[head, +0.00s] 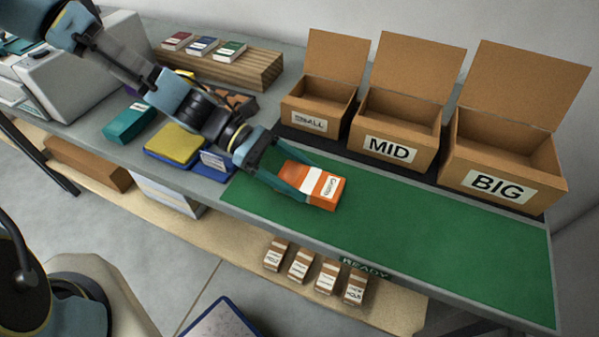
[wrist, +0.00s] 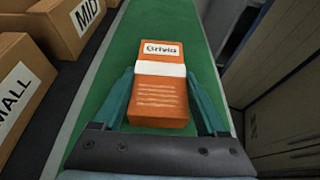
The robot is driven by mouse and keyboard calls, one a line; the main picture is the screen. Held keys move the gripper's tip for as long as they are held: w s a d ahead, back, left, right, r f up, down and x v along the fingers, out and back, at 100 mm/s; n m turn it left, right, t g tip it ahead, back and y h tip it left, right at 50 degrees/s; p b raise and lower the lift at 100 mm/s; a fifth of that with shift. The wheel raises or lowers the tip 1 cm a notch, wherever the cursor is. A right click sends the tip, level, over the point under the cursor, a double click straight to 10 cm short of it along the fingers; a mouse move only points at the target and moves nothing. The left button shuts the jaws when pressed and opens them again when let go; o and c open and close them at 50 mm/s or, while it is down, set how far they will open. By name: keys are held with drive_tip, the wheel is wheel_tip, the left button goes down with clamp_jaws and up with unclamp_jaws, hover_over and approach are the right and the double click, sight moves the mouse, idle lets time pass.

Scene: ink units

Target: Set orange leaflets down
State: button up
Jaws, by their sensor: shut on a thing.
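The orange leaflets (head: 325,188) form a block with a white band and a white label. They are at the left part of the green mat (head: 440,240). My gripper (head: 298,183) is shut on them, one finger along each long side. In the wrist view the orange leaflets (wrist: 158,100) lie between the two teal fingers of my gripper (wrist: 160,105), with the label end pointing away. The block is at or just above the mat; I cannot tell whether it touches. Part of its near end is hidden by the fingers in the head view.
Open cardboard boxes marked SMALL (head: 312,120), MID (head: 390,148) and BIG (head: 497,186) stand behind the mat. The mat is clear to the right. Several small packets (head: 325,275) sit on the lower shelf. A yellow-topped pad (head: 175,143) and blue items lie left of the mat.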

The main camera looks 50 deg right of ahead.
drive_tip(key=o, duration=1.6)
drive_tip(key=shift+f, duration=0.1)
drive_tip(key=shift+c, duration=0.2)
drive_tip(key=shift+r, duration=0.2)
drive_tip(key=b+v, duration=0.3)
drive_tip(key=v, duration=0.9)
